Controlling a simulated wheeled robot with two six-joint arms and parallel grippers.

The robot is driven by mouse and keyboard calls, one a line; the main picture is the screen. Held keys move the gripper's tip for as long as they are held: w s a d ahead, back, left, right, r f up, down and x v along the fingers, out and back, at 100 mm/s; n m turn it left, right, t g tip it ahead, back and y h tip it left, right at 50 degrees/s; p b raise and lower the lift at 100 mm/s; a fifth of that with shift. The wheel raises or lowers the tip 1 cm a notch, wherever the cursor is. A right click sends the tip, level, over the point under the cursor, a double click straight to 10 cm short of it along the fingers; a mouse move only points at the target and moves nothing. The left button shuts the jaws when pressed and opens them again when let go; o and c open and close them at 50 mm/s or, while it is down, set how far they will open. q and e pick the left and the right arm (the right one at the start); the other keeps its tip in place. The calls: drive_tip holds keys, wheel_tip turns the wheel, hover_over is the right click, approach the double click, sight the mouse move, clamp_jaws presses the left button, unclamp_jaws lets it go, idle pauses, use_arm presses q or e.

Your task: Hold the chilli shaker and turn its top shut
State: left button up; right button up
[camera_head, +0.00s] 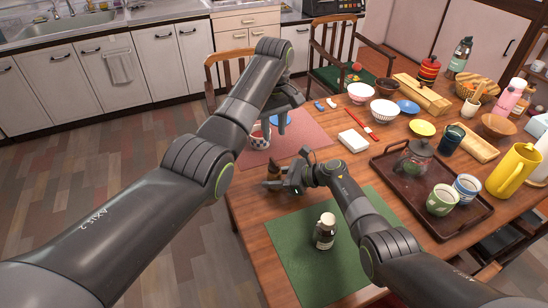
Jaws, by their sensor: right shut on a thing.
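A small dark brown upright thing, apparently the chilli shaker (273,169), stands near the table's left edge, between the pink and green mats. My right gripper (279,186) is shut on it low down, coming from the right, and hides part of its body. I cannot make out whether its top is open or shut. My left gripper (276,127) is higher in the picture, above the pink mat and apart from the shaker. Its fingers point down and look spread, with nothing held.
A dark bottle with a cream cap (325,231) stands on the green mat (300,262). A checkered cup (259,141) is on the pink mat (303,130), close to my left gripper. A white box (354,140) and brown tray (388,178) lie to the right.

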sight(274, 161)
use_arm(q)
wheel_tip(274, 161, down, 11)
drive_tip(key=shift+r, duration=0.2)
drive_tip(key=shift+c, duration=0.4)
clamp_jaws()
